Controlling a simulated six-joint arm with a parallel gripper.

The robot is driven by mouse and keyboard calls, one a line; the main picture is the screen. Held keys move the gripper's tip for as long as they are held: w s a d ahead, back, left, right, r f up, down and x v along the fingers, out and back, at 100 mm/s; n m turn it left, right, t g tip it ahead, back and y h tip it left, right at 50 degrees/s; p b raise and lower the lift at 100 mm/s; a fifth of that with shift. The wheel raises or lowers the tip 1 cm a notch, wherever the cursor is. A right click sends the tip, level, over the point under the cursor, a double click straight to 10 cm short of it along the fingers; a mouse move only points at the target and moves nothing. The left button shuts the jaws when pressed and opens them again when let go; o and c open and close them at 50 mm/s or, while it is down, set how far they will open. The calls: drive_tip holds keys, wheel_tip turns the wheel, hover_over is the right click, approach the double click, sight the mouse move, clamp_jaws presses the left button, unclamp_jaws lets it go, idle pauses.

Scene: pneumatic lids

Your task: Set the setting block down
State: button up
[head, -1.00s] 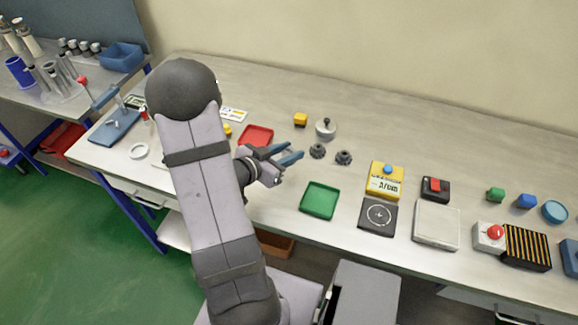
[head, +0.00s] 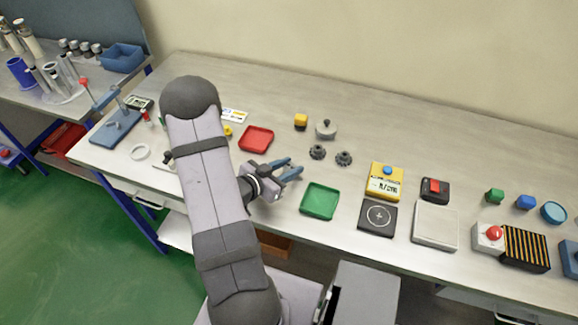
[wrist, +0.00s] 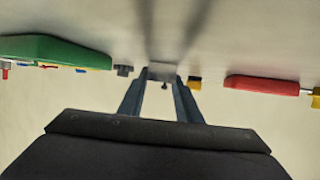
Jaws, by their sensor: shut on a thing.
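My gripper (head: 289,169) is at the middle of the bench, between the red tray and the green tray, with its fingers pointing right. In the wrist view my gripper (wrist: 160,80) has a small pale grey block (wrist: 160,72) between its fingertips, which I take to be the setting block. It is shut on this block. The block is not clear in the head view. The bench surface is close to the fingertips in the wrist view, where finger shadows fall on it. I cannot tell whether the block touches the bench.
A green tray (head: 320,201) lies right of my gripper, a red tray (head: 256,139) behind it to the left. Bare bench lies around the fingertips.

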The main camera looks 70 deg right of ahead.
drive_tip(key=shift+f, duration=0.1)
drive_tip(key=o, duration=1.2)
drive_tip(key=shift+r, duration=0.2)
drive_tip(key=shift+w+a, duration=0.25)
drive_tip(key=shift+a, duration=0.1)
drive_tip(key=b+v, duration=0.2)
drive_tip(key=v, duration=0.9)
drive_tip(key=shift+a+r, duration=0.1)
drive_tip(key=shift+c, duration=0.3)
